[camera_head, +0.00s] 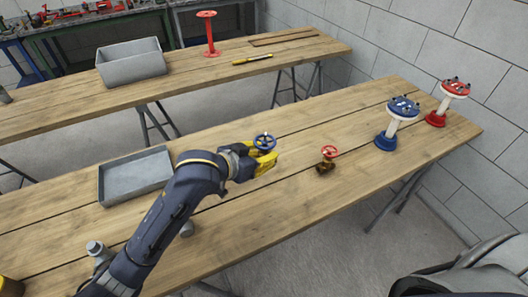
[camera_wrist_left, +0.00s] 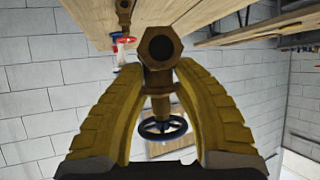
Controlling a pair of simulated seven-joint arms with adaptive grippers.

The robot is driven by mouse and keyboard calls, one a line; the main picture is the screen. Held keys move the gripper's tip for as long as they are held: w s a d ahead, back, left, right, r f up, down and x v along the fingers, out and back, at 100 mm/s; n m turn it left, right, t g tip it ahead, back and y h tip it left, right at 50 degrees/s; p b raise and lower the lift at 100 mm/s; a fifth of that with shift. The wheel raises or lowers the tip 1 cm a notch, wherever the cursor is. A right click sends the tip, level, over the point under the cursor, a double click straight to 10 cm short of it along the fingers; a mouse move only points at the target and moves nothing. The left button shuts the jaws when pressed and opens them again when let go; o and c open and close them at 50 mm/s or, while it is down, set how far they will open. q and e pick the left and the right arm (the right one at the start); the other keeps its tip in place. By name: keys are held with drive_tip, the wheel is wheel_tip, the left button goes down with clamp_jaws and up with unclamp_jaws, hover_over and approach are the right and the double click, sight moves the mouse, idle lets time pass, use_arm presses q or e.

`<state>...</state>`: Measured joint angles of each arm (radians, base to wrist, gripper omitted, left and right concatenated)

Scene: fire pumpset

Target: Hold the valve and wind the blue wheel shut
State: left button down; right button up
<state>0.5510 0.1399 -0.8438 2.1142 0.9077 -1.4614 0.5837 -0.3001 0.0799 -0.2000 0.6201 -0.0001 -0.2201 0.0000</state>
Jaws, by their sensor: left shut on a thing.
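My left gripper (camera_head: 262,161) has yellow fingers and is shut on a brass valve (camera_wrist_left: 160,90) above the near table. The fingers close on either side of the valve body in the left wrist view. A hexagonal brass end with a dark round opening faces that camera. The valve's blue wheel (camera_head: 264,141) is on top in the head view, clear of the fingers. It also shows in the left wrist view (camera_wrist_left: 162,128). In the head view the brass body is mostly hidden by the fingers. My right gripper is not in view.
A brass valve with a red wheel (camera_head: 329,153) stands on the near table (camera_head: 260,220), right of my gripper. Blue (camera_head: 403,107) and red (camera_head: 454,88) stands are at the right end. A grey tray (camera_head: 135,176) lies left. The table middle has free room.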

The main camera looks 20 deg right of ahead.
use_arm(q)
drive_tip(key=shift+f, duration=7.5)
